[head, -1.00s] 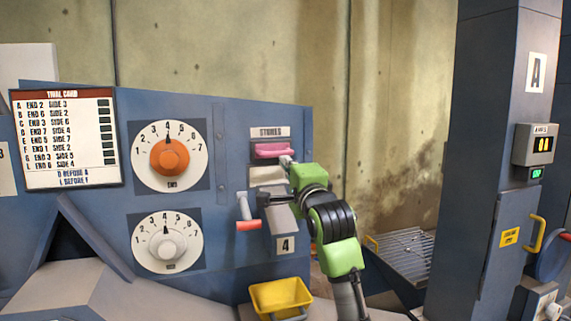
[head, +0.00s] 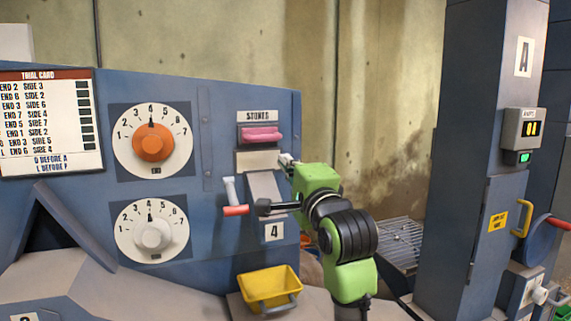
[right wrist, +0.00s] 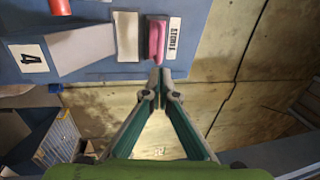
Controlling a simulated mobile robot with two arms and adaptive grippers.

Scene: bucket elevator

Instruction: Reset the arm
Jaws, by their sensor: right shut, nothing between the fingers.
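My right gripper (head: 286,160) is shut and empty, in front of the blue panel just below and right of the pink handle (head: 262,134) under the STONES label. In the right wrist view its fingertips (right wrist: 160,73) meet in a point close to the pink handle (right wrist: 157,40), with a small gap visible. My green and black right arm comes up from the lower right and hides part of the panel's right edge. My left gripper is not in view.
A red-tipped lever (head: 235,210) sits left of a grey chute marked 4. A yellow bucket (head: 270,290) stands below. Orange dial (head: 153,142) and white dial (head: 152,235) are on the panel (head: 220,100). A blue column (head: 470,130) rises at right.

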